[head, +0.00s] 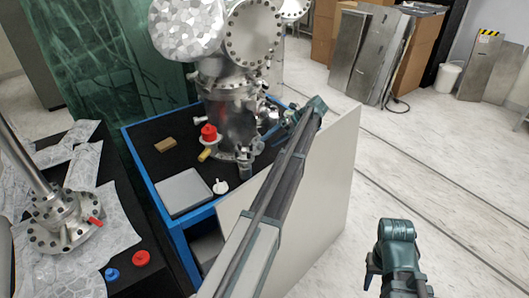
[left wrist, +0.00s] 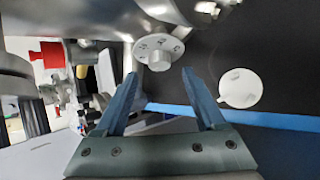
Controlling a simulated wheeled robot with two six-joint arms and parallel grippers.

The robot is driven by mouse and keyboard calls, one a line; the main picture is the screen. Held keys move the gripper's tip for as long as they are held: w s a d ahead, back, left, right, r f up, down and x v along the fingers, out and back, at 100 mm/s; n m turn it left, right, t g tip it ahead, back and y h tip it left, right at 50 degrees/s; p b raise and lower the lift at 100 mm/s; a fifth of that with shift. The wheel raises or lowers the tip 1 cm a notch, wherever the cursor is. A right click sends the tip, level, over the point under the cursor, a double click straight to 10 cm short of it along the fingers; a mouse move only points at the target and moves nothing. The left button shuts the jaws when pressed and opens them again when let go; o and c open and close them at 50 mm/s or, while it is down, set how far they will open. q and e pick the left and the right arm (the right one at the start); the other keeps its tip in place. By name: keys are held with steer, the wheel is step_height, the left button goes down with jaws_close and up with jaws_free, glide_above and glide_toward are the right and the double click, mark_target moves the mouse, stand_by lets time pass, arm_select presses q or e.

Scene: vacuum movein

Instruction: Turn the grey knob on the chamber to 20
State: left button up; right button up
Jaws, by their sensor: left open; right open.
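The grey knob (left wrist: 159,58) shows in the left wrist view as a short round stub on a pale dial with markings too small to read. It sits under the metal chamber (head: 230,110). My left gripper (left wrist: 160,74) is open, its blue fingers spread to either side just short of the knob, with nothing held. In the head view my left gripper (head: 274,130) is beside the chamber's lower right side, and I cannot make out the knob there. My right gripper (head: 374,272) is open and empty, low at the right, away from the chamber.
The chamber stands on a black-topped, blue-edged bench (head: 150,131). A grey flat box (head: 183,191), a small white round part (head: 220,186) and a red knob (head: 208,132) are on it. A white panel (head: 335,165) rises at its right side.

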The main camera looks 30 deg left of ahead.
mark_target(262, 146)
arm_select(q)
steer(key=shift+b+x, duration=0.9)
steer(key=shift+x, duration=1.1)
jaws_close()
